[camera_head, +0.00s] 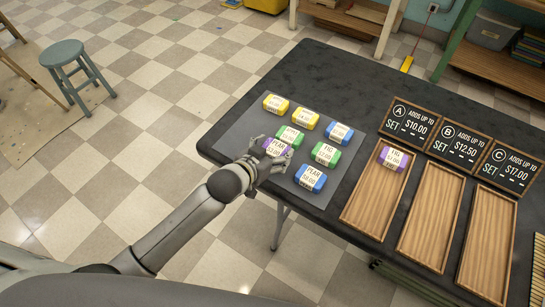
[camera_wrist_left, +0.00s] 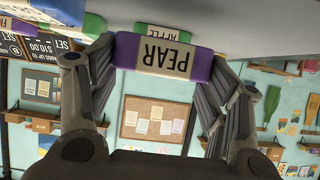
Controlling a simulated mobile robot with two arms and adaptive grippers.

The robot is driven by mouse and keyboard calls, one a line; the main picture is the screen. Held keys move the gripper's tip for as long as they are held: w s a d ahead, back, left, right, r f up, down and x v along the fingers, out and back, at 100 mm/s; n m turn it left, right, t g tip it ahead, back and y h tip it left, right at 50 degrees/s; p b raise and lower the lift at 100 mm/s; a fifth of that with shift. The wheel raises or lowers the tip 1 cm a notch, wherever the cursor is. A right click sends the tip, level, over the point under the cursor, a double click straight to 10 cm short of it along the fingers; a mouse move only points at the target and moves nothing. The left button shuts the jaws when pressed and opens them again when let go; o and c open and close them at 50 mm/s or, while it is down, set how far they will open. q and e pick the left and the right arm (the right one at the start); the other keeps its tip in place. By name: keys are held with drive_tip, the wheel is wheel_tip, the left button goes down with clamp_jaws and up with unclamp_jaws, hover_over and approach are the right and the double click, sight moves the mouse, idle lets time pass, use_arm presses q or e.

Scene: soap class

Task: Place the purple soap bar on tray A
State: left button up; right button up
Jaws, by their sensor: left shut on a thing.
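My left gripper (camera_head: 264,165) is at the front left of the grey mat, shut on a purple soap bar (camera_head: 276,147) with a white PEAR label. The left wrist view shows the same purple bar (camera_wrist_left: 203,68) between the fingers of the left gripper (camera_wrist_left: 163,60). I cannot tell whether it is clear of the mat. Tray A (camera_head: 361,215) is the leftmost wooden tray, below sign A. Another purple soap bar (camera_head: 394,157) lies at its far end; the rest of the tray is bare. My right gripper is not in view.
On the mat (camera_head: 244,126), yellow, green and blue soap bars surround the gripper, with a green bar (camera_head: 290,136) close behind the held one. Trays B (camera_head: 428,225) and C (camera_head: 487,245) are empty. Price signs (camera_head: 409,122) stand behind the trays on the dark table.

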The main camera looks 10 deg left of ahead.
use_arm(q)
drive_tip(key=shift+f, duration=1.5)
drive_tip(key=shift+f, duration=0.15)
drive_tip(key=o, duration=1.1)
drive_tip(key=shift+s, duration=0.15)
drive_tip(key=v, duration=1.2)
